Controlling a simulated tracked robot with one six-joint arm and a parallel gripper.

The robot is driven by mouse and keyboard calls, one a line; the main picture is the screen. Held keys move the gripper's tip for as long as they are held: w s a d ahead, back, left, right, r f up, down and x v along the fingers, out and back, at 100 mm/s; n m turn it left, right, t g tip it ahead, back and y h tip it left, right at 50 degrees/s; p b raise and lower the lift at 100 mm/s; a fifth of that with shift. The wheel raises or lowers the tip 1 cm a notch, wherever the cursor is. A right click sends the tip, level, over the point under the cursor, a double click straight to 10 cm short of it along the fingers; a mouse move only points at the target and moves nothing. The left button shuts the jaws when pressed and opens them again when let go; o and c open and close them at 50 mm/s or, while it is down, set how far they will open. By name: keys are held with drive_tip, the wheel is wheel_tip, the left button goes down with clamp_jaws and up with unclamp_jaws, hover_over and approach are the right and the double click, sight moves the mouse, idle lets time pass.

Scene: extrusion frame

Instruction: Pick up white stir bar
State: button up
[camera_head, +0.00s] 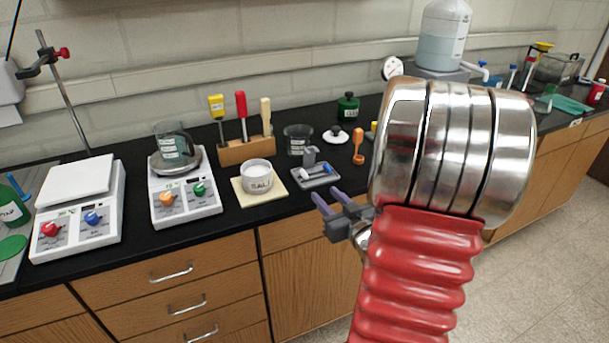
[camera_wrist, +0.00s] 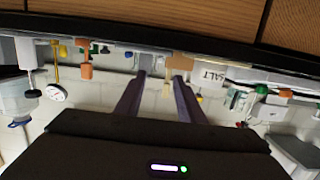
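A small grey tray (camera_head: 299,180) sits near the front edge of the black bench. It holds a grey upright piece, a small blue item and small pale shapes. I cannot make out for certain which, if any, is the white stir bar. My gripper (camera_head: 327,196) is in front of the bench edge, below the tray in the picture, with its two purple fingers apart and nothing between them. In the wrist view the fingers of my gripper (camera_wrist: 160,76) are also spread, and the bench appears upside down; no stir bar is discernible there.
A salt tub (camera_head: 257,178) stands left of the tray, with a glass beaker (camera_head: 298,140) behind. An orange-handled tool (camera_head: 358,146) and a white round lid (camera_head: 335,135) are close by. Two stirrer-like devices stand further left. Wooden drawers (camera_head: 180,290) lie below the bench.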

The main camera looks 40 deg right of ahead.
approach(307, 177)
drive_tip(key=x, duration=0.4)
drive_tip(key=shift+w+d, duration=0.1)
drive_tip(key=shift+w, duration=0.1)
drive_tip(key=shift+x, duration=2.65)
drive_tip(key=shift+c, duration=0.4)
clamp_jaws()
